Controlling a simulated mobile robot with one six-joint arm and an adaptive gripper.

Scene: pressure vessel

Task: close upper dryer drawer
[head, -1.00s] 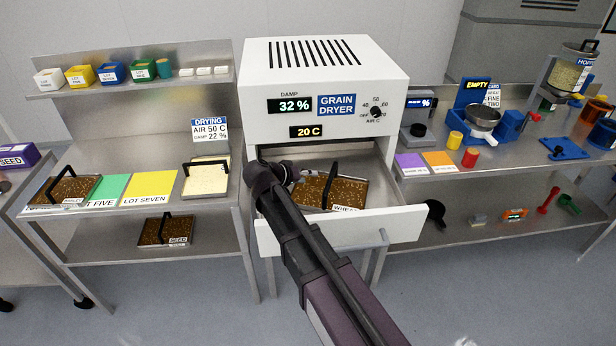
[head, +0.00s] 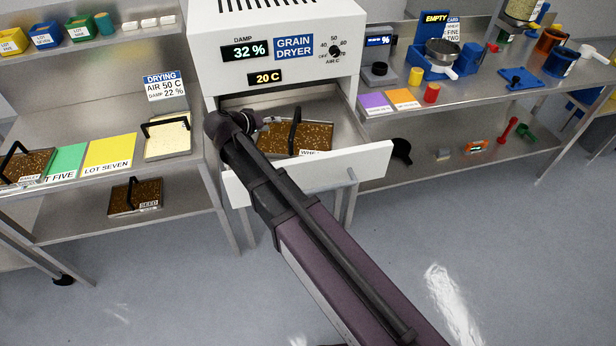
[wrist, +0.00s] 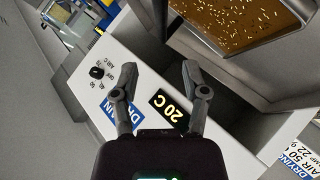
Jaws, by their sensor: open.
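The grain dryer (head: 285,75) is a white box with 32 % and 20 C displays and a dial. Its upper drawer (head: 340,168) is pulled out, with a white front panel. Inside it lies a tray of brown grain (head: 310,139) with a black handle and a WHEAT label, partly cut off by the drawer front. My arm reaches over the drawer's left side. In the wrist view my gripper (wrist: 155,80) is open and empty, in front of the dryer face near the 20 C display (wrist: 168,106). The grain tray shows at the top right there (wrist: 230,25). In the head view my fingers are mostly hidden.
A left shelf carries a LOT SEVEN card (head: 108,155), a cream tray (head: 168,137) and brown trays. A right bench holds a scale (head: 379,74), coloured cards, small cylinders and a blue stand (head: 437,62). Floor in front is clear.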

